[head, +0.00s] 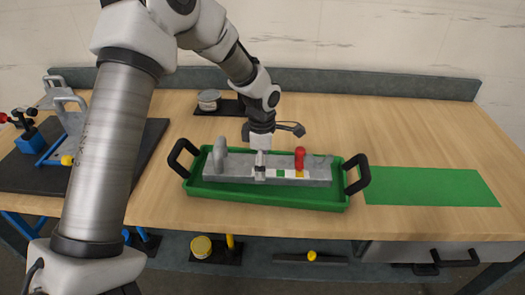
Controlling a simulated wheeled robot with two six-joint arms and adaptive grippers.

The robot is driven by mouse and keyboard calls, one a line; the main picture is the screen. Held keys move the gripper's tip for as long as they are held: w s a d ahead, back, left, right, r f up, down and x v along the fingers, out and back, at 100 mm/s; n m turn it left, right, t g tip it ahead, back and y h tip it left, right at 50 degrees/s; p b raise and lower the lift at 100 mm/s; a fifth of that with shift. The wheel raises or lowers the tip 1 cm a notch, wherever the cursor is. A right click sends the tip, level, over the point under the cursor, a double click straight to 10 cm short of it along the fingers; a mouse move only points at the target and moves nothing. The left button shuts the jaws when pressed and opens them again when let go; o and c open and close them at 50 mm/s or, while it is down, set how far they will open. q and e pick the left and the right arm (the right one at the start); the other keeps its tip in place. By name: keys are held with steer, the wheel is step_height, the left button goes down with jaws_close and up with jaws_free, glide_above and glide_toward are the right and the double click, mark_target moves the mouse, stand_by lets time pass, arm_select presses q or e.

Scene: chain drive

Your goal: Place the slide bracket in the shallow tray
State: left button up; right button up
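A green shallow tray (265,198) with two black upright handles sits on the wooden table. A long grey block (315,180), which looks like the slide bracket, lies along the inside of the tray. It has a rounded grey post at its left end, a red knob near its right end and a white, green and yellow strip along its front. My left gripper (260,172) points down over the middle of the block, at or very near it. Its fingers are too small and overlapped to show whether they grip. My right gripper is not in view.
A flat green area (430,187) on the table right of the tray is empty. A dark mat (30,165) with blue and grey fixtures lies at the far left, partly behind my arm. A round grey part (209,100) stands on a dark plate behind the tray. The right side is clear.

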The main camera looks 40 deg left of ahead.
arm_select(q)
step_height(320, 180, down, 2)
steer(key=shift+s+f, duration=0.1)
steer(key=shift+s, duration=0.05)
steer(key=shift+f, duration=0.15)
steer(key=o, duration=1.5)
steer(key=shift+f, duration=0.1)
steer(key=shift+c, duration=0.2)
step_height(320, 180, up, 12)
steer(key=b, duration=0.1)
